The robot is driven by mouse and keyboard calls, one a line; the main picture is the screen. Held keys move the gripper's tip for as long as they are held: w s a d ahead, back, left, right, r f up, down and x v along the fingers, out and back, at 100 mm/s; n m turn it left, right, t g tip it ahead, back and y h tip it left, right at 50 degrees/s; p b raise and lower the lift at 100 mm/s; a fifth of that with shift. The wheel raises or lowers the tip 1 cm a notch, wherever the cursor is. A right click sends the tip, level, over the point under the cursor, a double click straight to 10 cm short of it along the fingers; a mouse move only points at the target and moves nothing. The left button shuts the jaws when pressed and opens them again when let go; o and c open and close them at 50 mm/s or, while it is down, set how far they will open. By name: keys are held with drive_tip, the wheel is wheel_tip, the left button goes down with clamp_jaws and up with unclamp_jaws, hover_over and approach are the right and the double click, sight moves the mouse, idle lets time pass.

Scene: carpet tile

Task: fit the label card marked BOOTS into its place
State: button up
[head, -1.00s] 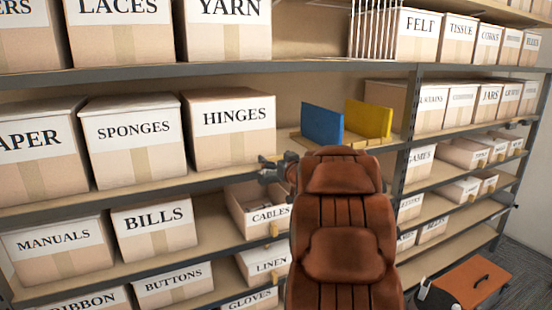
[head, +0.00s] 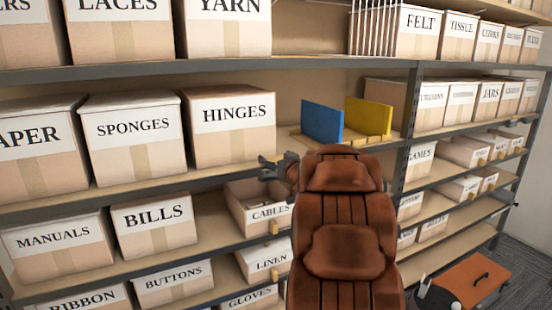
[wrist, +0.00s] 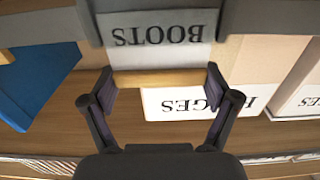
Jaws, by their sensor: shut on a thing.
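In the wrist view, which is upside down, the white label card marked BOOTS (wrist: 157,33) lies in front of the grey shelf edge (wrist: 270,17). My gripper (wrist: 160,90) is shut on the wooden strip (wrist: 160,78) along the card, one finger at each end. I cannot tell whether the card sits in a holder or only lies in front of the edge. In the head view, my gripper (head: 272,166) is at the shelf edge below the HINGES box, partly hidden by my brown arm. The card is not visible there.
The HINGES box (head: 232,125) stands just behind and left of my gripper. Blue (head: 322,122) and yellow (head: 368,117) panels stand to its right on the same shelf. The open CABLES bin (head: 262,207) is below. An orange-lidded box (head: 472,282) is at lower right.

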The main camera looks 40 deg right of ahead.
drive_tip(key=shift+f, duration=0.5)
idle(0.6)
drive_tip(key=o, duration=0.6)
drive_tip(key=shift+o, duration=0.2)
drive_tip(key=v, duration=1.2)
drive_tip(key=shift+w+a, duration=0.1)
